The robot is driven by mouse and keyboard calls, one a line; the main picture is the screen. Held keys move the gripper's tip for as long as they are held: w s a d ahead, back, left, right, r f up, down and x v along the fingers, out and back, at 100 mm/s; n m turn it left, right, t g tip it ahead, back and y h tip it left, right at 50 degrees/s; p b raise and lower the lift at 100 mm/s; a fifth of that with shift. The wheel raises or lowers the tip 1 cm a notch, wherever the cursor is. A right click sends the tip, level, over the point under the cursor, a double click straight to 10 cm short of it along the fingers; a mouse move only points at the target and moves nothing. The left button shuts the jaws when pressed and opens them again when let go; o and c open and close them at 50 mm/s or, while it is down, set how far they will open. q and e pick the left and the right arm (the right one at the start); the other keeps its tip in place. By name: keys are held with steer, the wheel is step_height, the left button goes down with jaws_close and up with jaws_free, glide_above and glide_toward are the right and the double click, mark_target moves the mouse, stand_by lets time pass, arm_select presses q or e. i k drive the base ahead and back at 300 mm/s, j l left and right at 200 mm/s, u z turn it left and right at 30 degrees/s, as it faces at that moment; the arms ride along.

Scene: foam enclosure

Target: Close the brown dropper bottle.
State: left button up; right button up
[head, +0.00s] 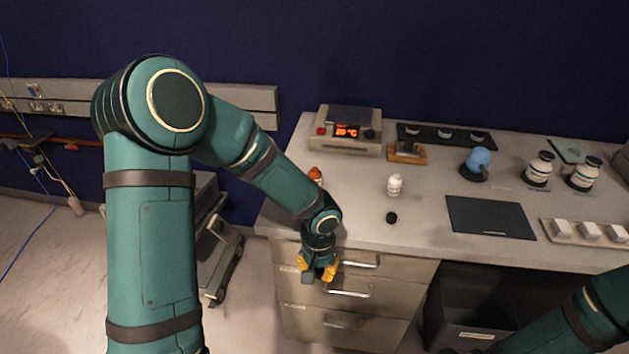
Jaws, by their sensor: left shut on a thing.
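A small orange-brown bottle (315,174) stands on the bench toward its left end. My left forearm hides most of it, so I cannot tell whether it has a cap on. My left gripper (319,272), with yellow fingers, points down in front of the bench's front edge, by the drawers. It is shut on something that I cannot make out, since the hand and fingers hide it. A small black cap (391,217) lies on the bench near the front edge. A white bottle (394,185) stands just behind it. My right gripper is out of view.
A heater with a red display (347,132) stands at the back left. A dark mat (490,217) lies to the right, with a blue round item (477,164) and two white jars (539,169) behind it. Drawers (340,305) are below the bench. Bench around the cap is clear.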

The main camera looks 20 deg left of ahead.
mark_target(314, 174)
steer(key=j+z, duration=0.15)
steer(key=j, duration=0.35)
steer(key=k+j+z, duration=0.1)
steer(key=j, duration=0.4)
steer(key=k+j+z, duration=0.15)
steer(key=j, duration=0.35)
steer(key=j+z, duration=0.35)
steer(key=j, duration=1)
